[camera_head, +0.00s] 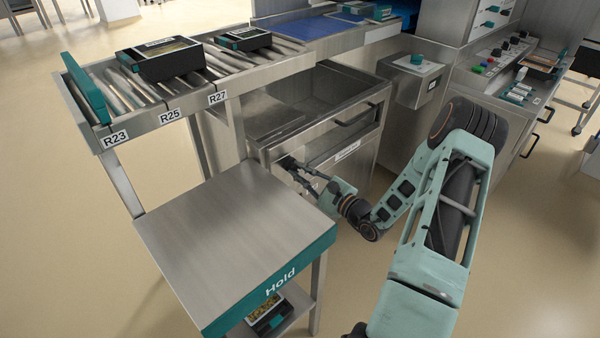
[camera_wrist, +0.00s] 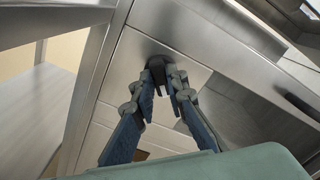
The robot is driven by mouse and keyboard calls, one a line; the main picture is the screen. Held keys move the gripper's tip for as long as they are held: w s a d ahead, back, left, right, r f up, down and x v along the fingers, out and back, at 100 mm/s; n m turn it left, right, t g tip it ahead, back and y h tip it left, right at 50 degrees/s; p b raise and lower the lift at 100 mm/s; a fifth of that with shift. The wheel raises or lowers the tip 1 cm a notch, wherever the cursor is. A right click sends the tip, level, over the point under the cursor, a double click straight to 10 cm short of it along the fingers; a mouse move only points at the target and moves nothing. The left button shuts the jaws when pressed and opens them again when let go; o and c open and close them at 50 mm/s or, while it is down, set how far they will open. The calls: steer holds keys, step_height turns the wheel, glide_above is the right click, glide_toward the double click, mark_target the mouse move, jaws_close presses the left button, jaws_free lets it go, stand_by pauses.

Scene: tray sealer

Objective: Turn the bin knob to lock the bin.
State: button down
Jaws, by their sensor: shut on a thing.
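My gripper (camera_head: 287,165) is at the left part of the bin's front. In the wrist view, my gripper (camera_wrist: 163,80) has its two fingers closed on the small dark bin knob (camera_wrist: 157,63). The fingertips hide part of the knob, and I cannot tell its turn angle.
The Hold table (camera_head: 225,225) stands close to the left of my gripper. The conveyor (camera_head: 280,62) with black trays runs above and behind. A grey control box (camera_head: 412,83) is to the right of the bin. Open floor lies at the lower right.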

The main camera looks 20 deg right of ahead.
steer(key=shift+n, duration=0.3)
stand_by(0.4)
steer(key=c, duration=1.9)
jaws_free()
steer(key=shift+c, duration=0.2)
steer(key=shift+s, duration=0.1)
steer(key=v, duration=1.2)
